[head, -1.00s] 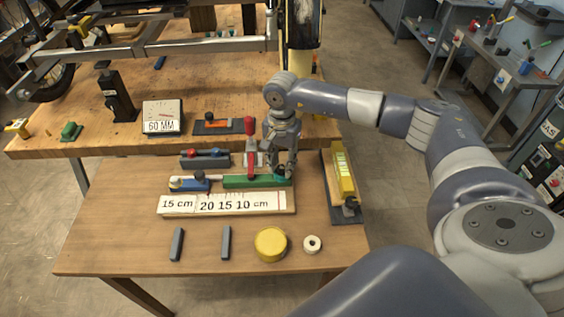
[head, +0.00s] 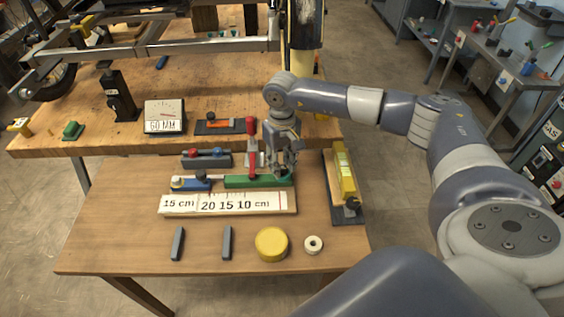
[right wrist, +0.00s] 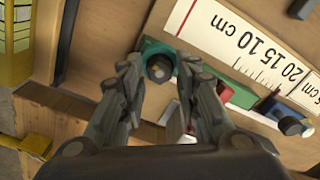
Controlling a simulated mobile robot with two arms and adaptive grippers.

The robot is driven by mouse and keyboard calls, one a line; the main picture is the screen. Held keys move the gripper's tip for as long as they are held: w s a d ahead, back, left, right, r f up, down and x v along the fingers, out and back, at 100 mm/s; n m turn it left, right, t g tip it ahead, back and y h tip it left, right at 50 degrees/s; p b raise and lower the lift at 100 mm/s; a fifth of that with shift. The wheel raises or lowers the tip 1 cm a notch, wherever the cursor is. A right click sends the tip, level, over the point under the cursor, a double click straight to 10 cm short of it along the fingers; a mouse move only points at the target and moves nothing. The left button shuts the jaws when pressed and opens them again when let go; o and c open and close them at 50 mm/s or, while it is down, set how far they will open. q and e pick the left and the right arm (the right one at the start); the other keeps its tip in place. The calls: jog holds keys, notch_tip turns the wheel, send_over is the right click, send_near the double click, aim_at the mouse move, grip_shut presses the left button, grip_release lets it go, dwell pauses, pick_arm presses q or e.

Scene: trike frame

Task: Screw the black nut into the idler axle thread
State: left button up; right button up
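A green block (head: 245,181) lies behind the white ruler board, with a red-handled clamp (head: 251,135) standing at it. In the right wrist view, a dark round piece with a bluish face (right wrist: 158,68) sits at the block's teal end (right wrist: 148,47). I cannot tell whether this is the black nut or the end of the idler axle; no thread shows. My right gripper (head: 284,170) points down over the block's right end. In the right wrist view its fingertips (right wrist: 158,75) are apart, on either side of the round piece, with gaps showing. My left gripper is not in view.
The ruler board (head: 228,203) lies in front of the block. A yellow level-like tool (head: 345,172) stands to the right. The workbench (head: 60,140) with the frame is behind.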

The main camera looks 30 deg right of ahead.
aim_at(283, 166)
jog(key=c, duration=0.6)
jog(key=m, duration=0.7)
jog(key=shift+d, duration=0.1)
jog(key=o, duration=0.9)
notch_tip(283, 166, up, 12)
